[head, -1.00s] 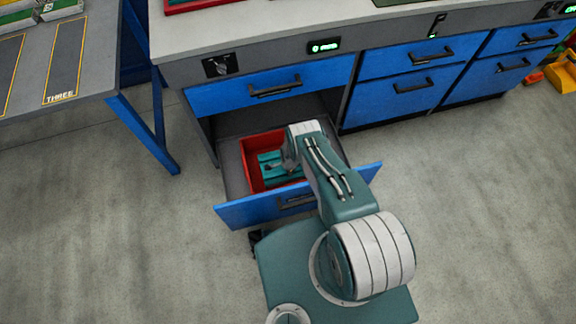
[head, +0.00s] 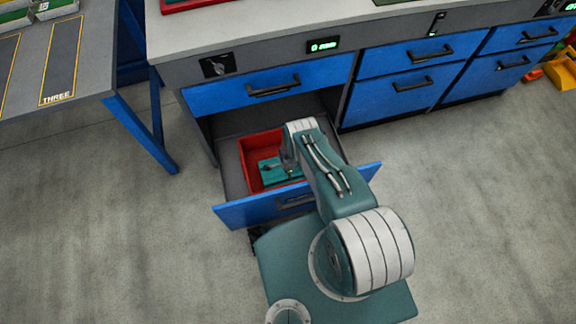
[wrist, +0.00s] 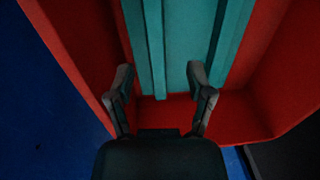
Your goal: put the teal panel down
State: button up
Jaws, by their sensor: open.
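The teal panel (head: 278,172) lies inside the red bin (head: 250,146), low in the open lower drawer. In the wrist view the teal panel (wrist: 185,50), with raised ribs along its length, runs away from my gripper between the red walls (wrist: 75,60). In the head view my gripper (head: 272,168) is partly hidden by my arm. I cannot tell whether a finger touches the panel.
The blue drawer front (head: 250,210) stands pulled out toward me. The counter (head: 260,30) with more blue drawers is behind it, and a grey table (head: 60,65) marked THREE is at the left.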

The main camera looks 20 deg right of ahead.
jog(key=w+r+n+t, duration=0.1)
jog(key=w+r+n, duration=0.2)
jog(key=r, duration=1.5)
jog(key=w+r+n, duration=0.2)
jog(key=r, duration=1.7)
jog(key=w+r+n+t, duration=0.1)
jog(key=w+r+n, duration=0.2)
jog(key=r, duration=1.5)
jog(key=s+r+n+t, duration=0.1)
jog(key=s+r+n, duration=0.1)
jog(key=s+r, duration=0.5)
jog(key=s+r+n, duration=0.2)
jog(key=s+r, duration=0.2)
jog(key=r, duration=0.7)
jog(key=s+r+n+t, duration=0.1)
jog(key=s+r+n, duration=0.2)
jog(key=s, duration=0.7)
jog(key=s+r+n, duration=0.3)
jog(key=s+r, duration=0.2)
jog(key=s, duration=0.4)
jog(key=shift+s+t, duration=0.35)
jog(key=shift+t, duration=0.05)
jog(key=shift+s, duration=0.1)
